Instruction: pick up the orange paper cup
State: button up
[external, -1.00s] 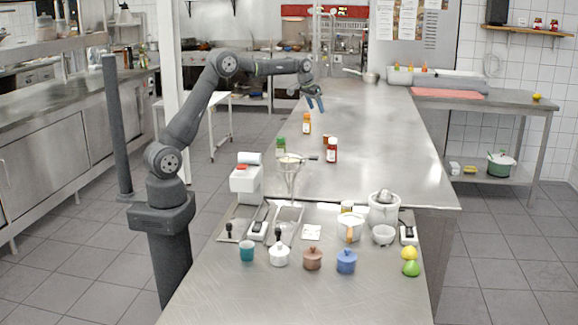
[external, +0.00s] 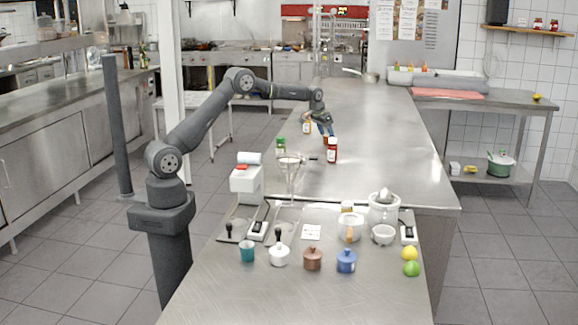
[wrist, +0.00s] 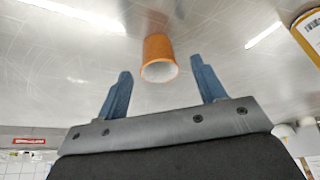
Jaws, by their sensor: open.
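The orange paper cup (wrist: 158,47) is in the upper middle of the wrist view, its pale open rim towards the camera. It lies in line with the gap between my two blue fingers, around or just beyond their tips; I see no finger touching it. In the external view my gripper (external: 326,130) is low over the far counter, pointing down at the cup's place, and largely hides the cup. My gripper is open and empty.
A red bottle with a white cap (external: 332,152) stands just right of my gripper, a green-capped jar (external: 280,146) to the left, and an orange-yellow bottle (external: 307,128) close behind. The steel counter (external: 400,150) is clear to the right.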

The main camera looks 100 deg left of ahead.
jog(key=shift+x, duration=1.15)
jog(key=c, duration=1)
notch_tip(320, 180, up, 10)
jog(key=shift+r, duration=0.1)
